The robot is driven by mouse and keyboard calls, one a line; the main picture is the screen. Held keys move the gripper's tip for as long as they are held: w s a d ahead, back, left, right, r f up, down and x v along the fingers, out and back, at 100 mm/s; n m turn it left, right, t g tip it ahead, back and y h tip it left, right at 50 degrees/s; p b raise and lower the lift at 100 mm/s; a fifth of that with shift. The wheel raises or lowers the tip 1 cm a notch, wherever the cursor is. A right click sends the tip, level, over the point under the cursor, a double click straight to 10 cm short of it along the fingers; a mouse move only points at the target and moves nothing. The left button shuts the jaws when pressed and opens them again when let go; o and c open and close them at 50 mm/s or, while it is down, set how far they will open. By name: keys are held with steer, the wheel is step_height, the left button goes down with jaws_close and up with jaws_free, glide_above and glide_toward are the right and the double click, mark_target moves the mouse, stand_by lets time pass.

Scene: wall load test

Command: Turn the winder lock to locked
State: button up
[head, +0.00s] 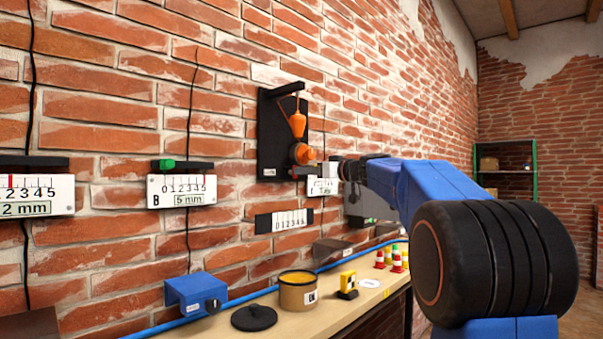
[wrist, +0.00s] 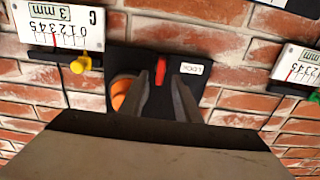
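A black panel (head: 268,140) is mounted on the brick wall, with an orange plumb bob (head: 298,124) hanging from its top arm and an orange knob (head: 302,153) low on it. In the wrist view, the orange knob (wrist: 121,92) is left of my fingers. A small red lever (wrist: 161,72), upright in the picture, sits beside a white label (wrist: 191,69) that seems to read "LOCK". My gripper (wrist: 167,82) is open, its two fingers pointing at the panel around the red lever's position. I cannot tell whether they touch it. In the head view, my gripper (head: 318,170) is close to the panel's lower right.
Crack gauges hang on the wall, including gauge B (head: 182,190) and gauge C (wrist: 62,28). Below, a bench (head: 345,305) holds a blue box (head: 196,293), a tan tin (head: 298,291), a black lid (head: 254,318) and small striped cones (head: 397,260). Other gauges flank the panel.

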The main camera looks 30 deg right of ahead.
steer(key=shift+x, duration=1.3)
jaws_close()
steer(key=shift+m, duration=0.3)
steer(key=shift+w+d+f+m, duration=0.1)
steer(key=shift+f+m, duration=0.05)
steer(key=shift+m, duration=4.2)
steer(key=shift+d+f+m, duration=0.1)
steer(key=shift+d+m, duration=0.05)
steer(key=shift+m, duration=4.2)
